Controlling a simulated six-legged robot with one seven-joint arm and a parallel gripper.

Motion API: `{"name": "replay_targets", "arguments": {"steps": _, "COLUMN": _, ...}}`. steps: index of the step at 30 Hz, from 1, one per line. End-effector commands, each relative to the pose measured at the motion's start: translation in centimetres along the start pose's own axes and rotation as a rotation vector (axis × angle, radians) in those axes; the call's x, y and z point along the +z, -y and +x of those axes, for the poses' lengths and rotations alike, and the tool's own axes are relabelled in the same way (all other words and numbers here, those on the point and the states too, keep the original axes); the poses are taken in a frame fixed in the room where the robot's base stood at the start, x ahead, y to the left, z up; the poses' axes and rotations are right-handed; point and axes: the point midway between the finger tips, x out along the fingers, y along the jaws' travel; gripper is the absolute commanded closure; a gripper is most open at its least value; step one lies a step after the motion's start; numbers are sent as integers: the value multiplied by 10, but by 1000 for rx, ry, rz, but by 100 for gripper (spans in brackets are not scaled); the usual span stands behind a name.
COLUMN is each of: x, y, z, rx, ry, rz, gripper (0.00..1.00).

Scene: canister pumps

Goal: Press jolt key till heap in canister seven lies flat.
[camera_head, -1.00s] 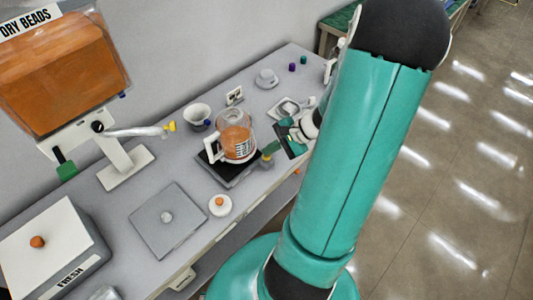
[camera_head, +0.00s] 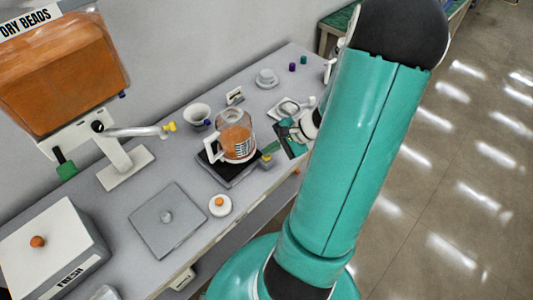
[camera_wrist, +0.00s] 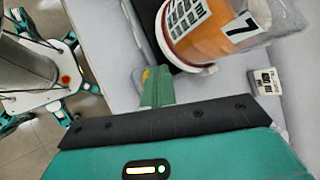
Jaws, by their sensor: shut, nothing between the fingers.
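Canister seven (camera_head: 236,138) is a clear jug with a white handle and orange beads inside. It stands upright on a black-topped base (camera_head: 213,172). Its label with the 7 shows in the wrist view (camera_wrist: 237,27). I cannot tell clearly whether the beads' top is heaped or flat. A yellow key (camera_head: 267,160), which I take for the jolt key, is at the base's right front corner. It also shows in the wrist view (camera_wrist: 146,75), partly hidden behind my fingers. My gripper (camera_wrist: 152,73) is shut and empty, its green fingertips close over the key; contact is unclear.
An orange-filled hopper labelled DRY BEADS (camera_head: 62,72) stands at the left. A box labelled FRESH (camera_head: 65,272), a grey knobbed plate (camera_head: 150,232) and a white disc with an orange knob (camera_head: 220,204) are nearer. A white bowl (camera_head: 197,115) is behind the canister.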

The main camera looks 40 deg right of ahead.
Motion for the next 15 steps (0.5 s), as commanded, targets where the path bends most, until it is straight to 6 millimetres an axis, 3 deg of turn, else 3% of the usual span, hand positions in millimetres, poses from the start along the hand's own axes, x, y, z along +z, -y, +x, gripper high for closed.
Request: {"name": "replay_targets", "arguments": {"steps": 15, "x": 9, "y": 8, "z": -12, "rx": 1, "ry": 0, "rz": 0, "gripper": 100}}
